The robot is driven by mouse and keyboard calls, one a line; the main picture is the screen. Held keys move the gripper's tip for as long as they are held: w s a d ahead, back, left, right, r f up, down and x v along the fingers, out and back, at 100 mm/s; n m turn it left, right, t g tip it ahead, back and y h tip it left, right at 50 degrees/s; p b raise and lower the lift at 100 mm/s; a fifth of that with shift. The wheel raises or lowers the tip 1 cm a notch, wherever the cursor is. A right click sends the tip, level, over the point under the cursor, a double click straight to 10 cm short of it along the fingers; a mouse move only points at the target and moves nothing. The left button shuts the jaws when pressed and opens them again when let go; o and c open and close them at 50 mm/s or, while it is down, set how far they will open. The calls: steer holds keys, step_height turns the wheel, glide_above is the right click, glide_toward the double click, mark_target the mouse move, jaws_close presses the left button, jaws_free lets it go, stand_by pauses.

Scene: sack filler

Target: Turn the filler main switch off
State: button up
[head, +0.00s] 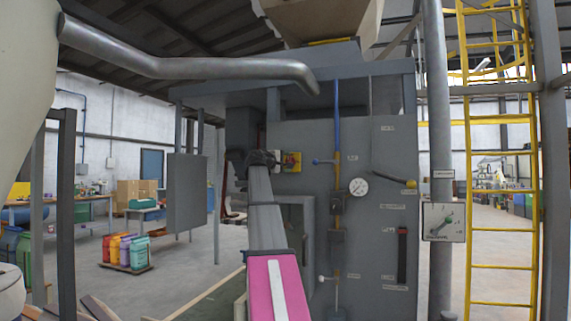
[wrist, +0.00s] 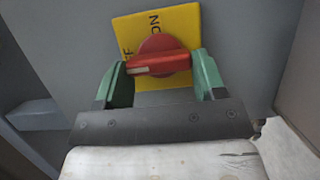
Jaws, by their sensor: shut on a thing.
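The main switch is a red rotary knob (wrist: 157,56) on a yellow plate (wrist: 184,22) in the wrist view. Letters of the ON and OFF marks show on the plate, partly covered by the knob and a finger. My gripper (wrist: 158,78) has its two green fingers on either side of the knob, shut on its handle. The handle lies nearly level in the wrist view, with a pale mark at its left end. In the head view the yellow plate with the red knob (head: 291,161) shows on the grey filler panel, with my gripper (head: 276,160) at its left side.
The grey filler panel (head: 390,150) also carries a pressure gauge (head: 358,187), a lever with a yellow knob (head: 411,184) and a blue pipe (head: 337,115). A grey hanging box (head: 186,193) is left of my arm. A yellow ladder (head: 537,200) stands at right.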

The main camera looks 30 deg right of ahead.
stand_by(0.4)
steer(key=o, duration=0.9)
steer(key=v, duration=1)
steer(key=shift+s+a, duration=0.15)
steer(key=shift+a, duration=0.25)
